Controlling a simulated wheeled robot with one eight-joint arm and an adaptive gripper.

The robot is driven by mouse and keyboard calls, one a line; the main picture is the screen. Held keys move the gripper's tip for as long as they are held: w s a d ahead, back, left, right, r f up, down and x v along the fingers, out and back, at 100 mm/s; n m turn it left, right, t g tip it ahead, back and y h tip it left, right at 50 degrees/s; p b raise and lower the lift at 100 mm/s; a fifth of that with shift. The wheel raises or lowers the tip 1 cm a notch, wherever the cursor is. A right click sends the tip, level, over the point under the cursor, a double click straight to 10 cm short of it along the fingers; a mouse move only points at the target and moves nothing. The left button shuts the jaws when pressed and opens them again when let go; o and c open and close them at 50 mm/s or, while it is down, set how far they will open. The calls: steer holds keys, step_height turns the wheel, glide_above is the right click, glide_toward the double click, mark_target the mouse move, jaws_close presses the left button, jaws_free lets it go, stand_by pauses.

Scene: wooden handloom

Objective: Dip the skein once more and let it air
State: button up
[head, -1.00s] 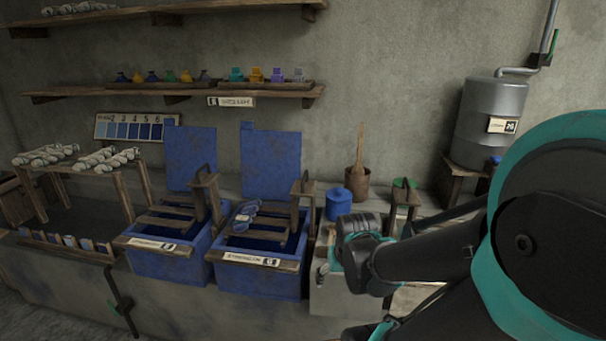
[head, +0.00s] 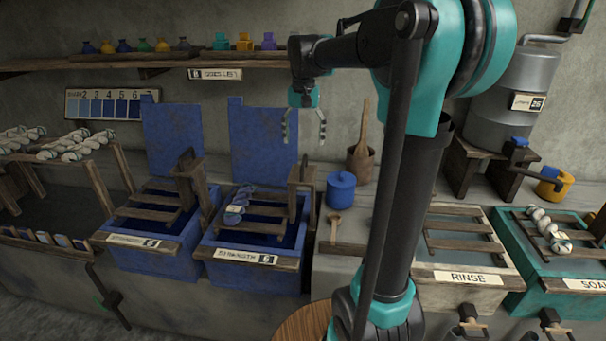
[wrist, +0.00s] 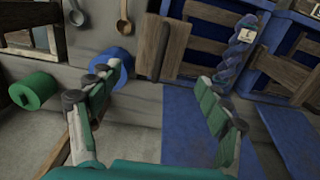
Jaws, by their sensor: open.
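The skein is a twisted blue hank (head: 237,206) with a pale tag. It lies across the wooden slats over the right-hand blue vat (head: 229,268). In the wrist view the skein (wrist: 241,45) shows at the upper right, with its tag facing up. My gripper (head: 304,138) is open and empty, pointing down in front of the vat's raised blue lid (head: 263,150). It is above and apart from the skein. In the wrist view the fingers of my gripper (wrist: 160,80) are spread wide with nothing between them, and the skein is beyond the right finger.
A second blue vat (head: 152,262) stands left of it. A blue jar (head: 341,190) and a wooden spoon (head: 335,222) are to the right. Further right are the rinse vat (head: 462,296) and a teal vat (head: 520,275) with a pale skein (head: 546,226). A shelf (head: 130,65) runs behind.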

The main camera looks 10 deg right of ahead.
mark_target(304, 159)
steer(key=shift+f, duration=3.95)
steer(key=shift+f, duration=0.25)
steer(key=shift+c, duration=0.3)
jaws_close()
